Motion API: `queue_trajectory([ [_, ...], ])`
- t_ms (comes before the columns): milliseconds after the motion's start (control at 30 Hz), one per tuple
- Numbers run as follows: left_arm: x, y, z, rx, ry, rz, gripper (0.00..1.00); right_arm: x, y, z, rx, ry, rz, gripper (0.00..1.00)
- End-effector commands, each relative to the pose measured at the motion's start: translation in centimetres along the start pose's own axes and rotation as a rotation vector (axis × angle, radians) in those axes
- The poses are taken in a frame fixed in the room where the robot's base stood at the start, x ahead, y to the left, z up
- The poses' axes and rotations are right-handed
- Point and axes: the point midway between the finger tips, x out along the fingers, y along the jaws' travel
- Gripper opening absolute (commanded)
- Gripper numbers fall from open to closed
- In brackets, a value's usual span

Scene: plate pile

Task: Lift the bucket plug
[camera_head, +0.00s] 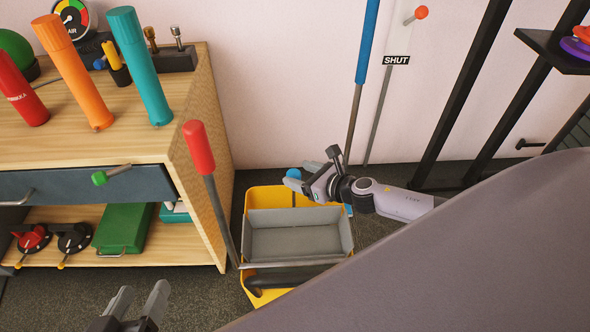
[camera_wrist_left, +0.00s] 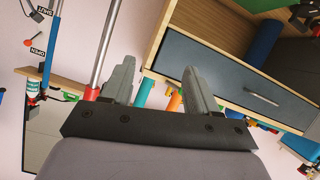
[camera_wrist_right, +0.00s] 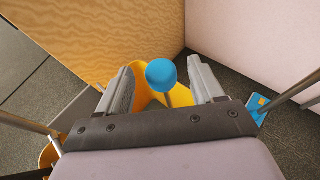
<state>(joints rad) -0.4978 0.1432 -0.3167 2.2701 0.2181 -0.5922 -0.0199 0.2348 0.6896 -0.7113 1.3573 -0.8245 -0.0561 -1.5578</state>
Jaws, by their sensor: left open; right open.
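The yellow bucket (camera_head: 254,200) stands on the floor right of the wooden cabinet, with a grey tray-like part (camera_head: 297,240) in it. A round blue knob on a thin stem, apparently the bucket plug (camera_wrist_right: 161,75), shows between the open fingers of my right gripper (camera_wrist_right: 163,64) in the right wrist view. In the head view the blue knob (camera_head: 293,173) is at the bucket's back, beside my right gripper's (camera_head: 312,172) fingers. I cannot tell whether they touch it. My left gripper (camera_head: 141,292) is open and empty at the bottom left, in front of the cabinet.
The wooden cabinet (camera_head: 215,130) has a blue drawer (camera_head: 60,184) and bears several coloured cylinders. A red-handled rod (camera_head: 198,147) leans between cabinet and bucket. A blue-handled pole (camera_head: 367,42) stands by the wall behind. A large grey surface fills the lower right.

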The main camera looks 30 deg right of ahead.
Motion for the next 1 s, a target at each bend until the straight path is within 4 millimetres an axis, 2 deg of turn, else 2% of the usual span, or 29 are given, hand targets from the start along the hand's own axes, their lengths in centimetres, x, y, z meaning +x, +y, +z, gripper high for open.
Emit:
queue_trajectory([
  [100,-0.5,-0.2,0.0,0.013,-0.009,-0.018,0.59,-1.9,0.0,0.1,-0.001,0.002,0.0,0.67],
  [333,-0.8,-0.6,0.5,0.03,-0.027,-0.035,0.59,-3.8,-0.1,0.0,0.0,0.0,-0.002,0.67],
  [1000,-0.9,-0.9,1.0,0.035,-0.039,-0.042,0.59,-4.0,0.0,0.1,0.0,-0.001,-0.001,0.67],
])
